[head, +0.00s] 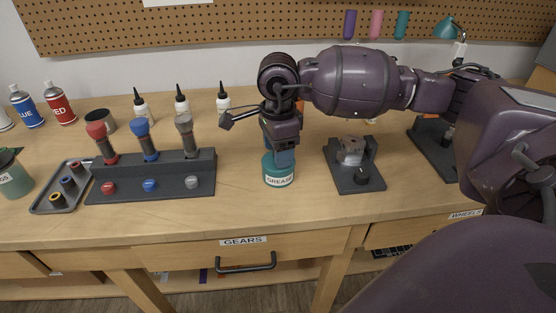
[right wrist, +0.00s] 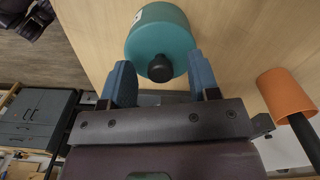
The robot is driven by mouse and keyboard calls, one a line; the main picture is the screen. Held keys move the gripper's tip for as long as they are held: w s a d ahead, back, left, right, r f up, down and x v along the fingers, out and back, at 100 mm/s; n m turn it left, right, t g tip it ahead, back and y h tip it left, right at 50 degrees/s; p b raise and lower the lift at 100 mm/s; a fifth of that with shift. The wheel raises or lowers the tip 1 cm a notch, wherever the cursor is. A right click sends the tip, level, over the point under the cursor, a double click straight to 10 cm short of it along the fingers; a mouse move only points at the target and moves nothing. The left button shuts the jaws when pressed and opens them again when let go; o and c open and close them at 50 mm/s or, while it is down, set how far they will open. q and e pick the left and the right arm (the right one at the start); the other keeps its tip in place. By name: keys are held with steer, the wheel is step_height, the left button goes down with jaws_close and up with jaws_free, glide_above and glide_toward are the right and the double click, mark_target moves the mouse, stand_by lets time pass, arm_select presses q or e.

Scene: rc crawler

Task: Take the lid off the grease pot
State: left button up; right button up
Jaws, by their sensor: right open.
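The teal grease pot (head: 278,180) stands upright on the workbench, with a white "GREASE" label on its front. Its top is hidden in the head view by my right gripper (head: 282,156), which points down over it. In the right wrist view the pot's teal lid (right wrist: 138,50) is on, with a round black knob (right wrist: 160,68) at its centre. My right gripper's two blue fingers (right wrist: 161,72) are apart, one on each side of the knob, with nothing held between them. I cannot tell whether they touch the lid. My left gripper is not in view.
A dark tool rack (head: 150,180) and grey tray (head: 47,202) lie left of the pot. A dark stand (head: 354,180) with a grey part is close on its right. Several white bottles (head: 181,104) stand behind. An orange object (right wrist: 286,94) shows in the right wrist view.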

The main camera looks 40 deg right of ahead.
steer(key=c, duration=1)
